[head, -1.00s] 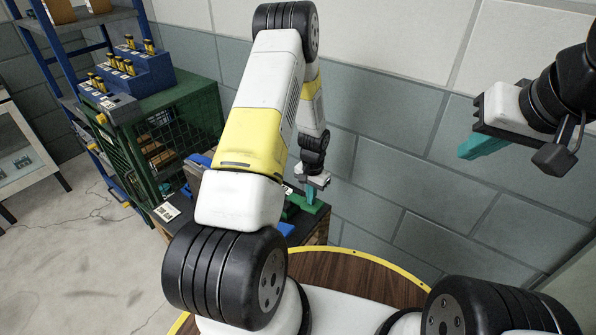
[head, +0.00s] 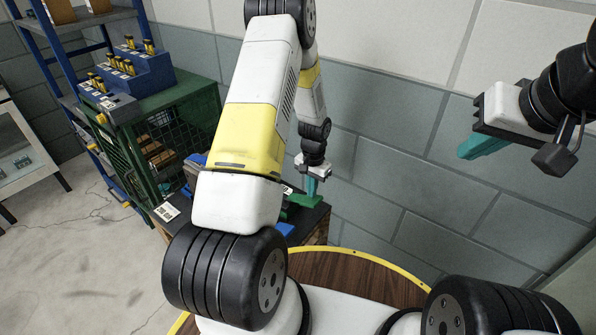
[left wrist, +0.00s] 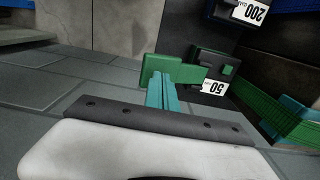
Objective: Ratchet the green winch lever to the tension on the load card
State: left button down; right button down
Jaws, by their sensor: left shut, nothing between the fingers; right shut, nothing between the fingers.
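In the head view my left gripper (head: 311,187) is above the green part (head: 304,200) on the dark bench, most of which my arm hides. My right gripper (head: 472,151) is shut and empty, up at the right by the wall. I cannot tell which card is the load card.
A white card (head: 166,211) is at the bench's left corner. A green mesh cage (head: 170,135) stands behind left; a block wall (head: 400,180) is close behind.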

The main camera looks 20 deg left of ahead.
aim_at(311, 202)
dwell(2.0)
pick_arm(q)
jog(key=shift+f, duration=0.15)
dwell(0.4)
dwell(1.9)
dwell(0.6)
jog(key=shift+f, duration=2.9)
jog(key=shift+r, duration=2.95)
jog(key=shift+r, duration=2.55)
